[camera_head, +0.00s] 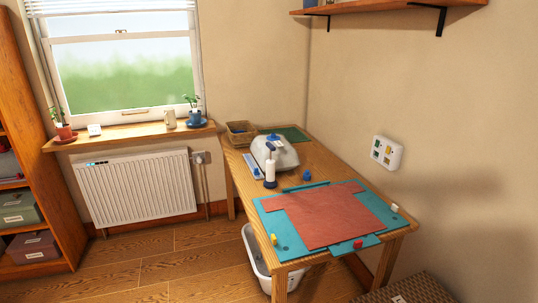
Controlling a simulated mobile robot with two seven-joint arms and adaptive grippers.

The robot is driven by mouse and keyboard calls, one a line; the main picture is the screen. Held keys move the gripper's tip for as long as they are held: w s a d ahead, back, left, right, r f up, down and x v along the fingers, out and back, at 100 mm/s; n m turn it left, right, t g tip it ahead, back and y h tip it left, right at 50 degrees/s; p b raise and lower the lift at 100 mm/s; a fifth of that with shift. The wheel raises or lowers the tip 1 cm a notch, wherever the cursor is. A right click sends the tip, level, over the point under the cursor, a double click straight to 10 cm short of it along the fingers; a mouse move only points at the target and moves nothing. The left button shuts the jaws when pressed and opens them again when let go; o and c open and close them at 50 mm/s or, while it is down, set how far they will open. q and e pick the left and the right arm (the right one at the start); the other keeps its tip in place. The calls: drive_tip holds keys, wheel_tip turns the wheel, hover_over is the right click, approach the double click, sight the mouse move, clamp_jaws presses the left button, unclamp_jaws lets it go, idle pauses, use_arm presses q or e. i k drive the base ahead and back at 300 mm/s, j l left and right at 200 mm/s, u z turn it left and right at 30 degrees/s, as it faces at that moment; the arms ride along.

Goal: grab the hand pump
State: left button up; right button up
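What looks like the hand pump (270,170) stands upright on the wooden table (315,178). It has a white barrel, a dark blue base and a dark handle at the top. It stands in front of a pale grey domed device (286,152) with blue parts, which it partly overlaps in the picture. Neither of my grippers shows in the head view.
A teal mat (272,222) with red cloth (330,215) covers the table's near part. A small blue object (307,176) lies right of the pump. A white bin (248,246) sits under the table. Wooden floor (185,258) is clear at the left.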

sight(270, 182)
drive_tip(key=z, duration=0.7)
drive_tip(key=i+j+z, duration=0.15)
drive_tip(key=z, duration=0.2)
drive_tip(key=j+z, duration=0.3)
drive_tip(key=i+j+z, duration=0.1)
drive_tip(key=j+z, duration=0.7)
drive_tip(key=j, duration=0.7)
drive_tip(key=j+z, duration=0.1)
drive_tip(key=j, duration=0.65)
drive_tip(key=k+j+z, duration=0.1)
drive_tip(key=j, duration=0.65)
drive_tip(key=k+j+z, duration=0.1)
drive_tip(key=j, duration=0.65)
